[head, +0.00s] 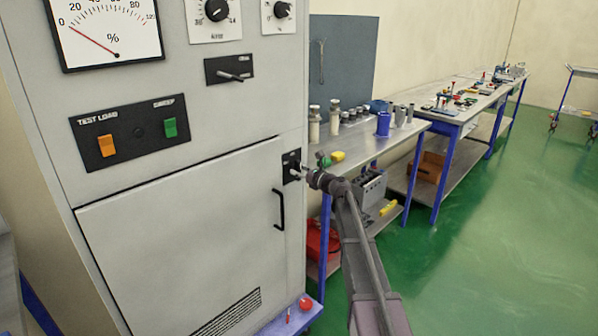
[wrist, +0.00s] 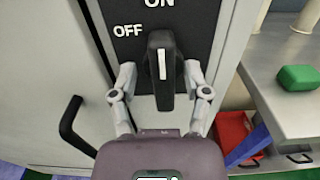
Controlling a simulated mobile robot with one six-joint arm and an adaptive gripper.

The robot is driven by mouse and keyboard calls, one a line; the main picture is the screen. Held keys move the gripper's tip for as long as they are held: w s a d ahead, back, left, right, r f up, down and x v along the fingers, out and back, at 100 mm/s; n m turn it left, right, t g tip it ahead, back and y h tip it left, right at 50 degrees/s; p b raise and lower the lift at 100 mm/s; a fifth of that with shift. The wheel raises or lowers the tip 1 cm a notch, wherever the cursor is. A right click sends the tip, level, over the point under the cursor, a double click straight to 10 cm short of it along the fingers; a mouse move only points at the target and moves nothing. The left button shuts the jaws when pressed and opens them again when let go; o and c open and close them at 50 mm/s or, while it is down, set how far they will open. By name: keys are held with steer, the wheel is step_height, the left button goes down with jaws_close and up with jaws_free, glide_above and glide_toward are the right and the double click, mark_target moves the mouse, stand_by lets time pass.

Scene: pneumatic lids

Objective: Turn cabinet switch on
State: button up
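The cabinet switch in the wrist view is a black rotary knob (wrist: 162,78) with a white line, on a black plate (wrist: 190,18). The plate reads ON at the top and OFF at the upper left. The knob stands upright in the picture, its line pointing up towards ON. My gripper (wrist: 160,82) has one finger on each side of the knob and looks open, with narrow gaps beside it. In the head view my gripper (head: 305,175) is at the small black switch plate (head: 291,160) on the cabinet's right edge, hiding part of the switch.
The grey cabinet (head: 180,240) has a black door handle (head: 279,209) just below the switch. A workbench (head: 370,140) with bottles and a green block (wrist: 298,78) stands close on the right. Open green floor (head: 480,240) lies further right.

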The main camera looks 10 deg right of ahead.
steer(key=shift+d, duration=0.1)
steer(key=v, duration=1.2)
stand_by(0.5)
steer(key=s+a+f+n+g+h+p, duration=0.1)
steer(key=s+a+f+n+g+p, duration=0.2)
steer(key=s+a+n+g, duration=0.4)
steer(key=s+a+f+n+g+h+p, duration=0.1)
steer(key=s+a+f+n+g+p, duration=0.15)
steer(key=s+a+n, duration=0.5)
steer(key=s+d+f+n+g+h+p, duration=0.1)
steer(key=s+d+n+g+h+p, duration=0.1)
steer(key=s+n, duration=0.5)
steer(key=s+d+n+g+h+p, duration=0.3)
steer(key=s+n+h, duration=0.3)
steer(key=s, duration=0.7)
steer(key=shift+s+d+f+n+h+p, duration=0.3)
steer(key=shift+s+d+f+n+p, duration=0.1)
steer(key=shift+d+n, duration=0.4)
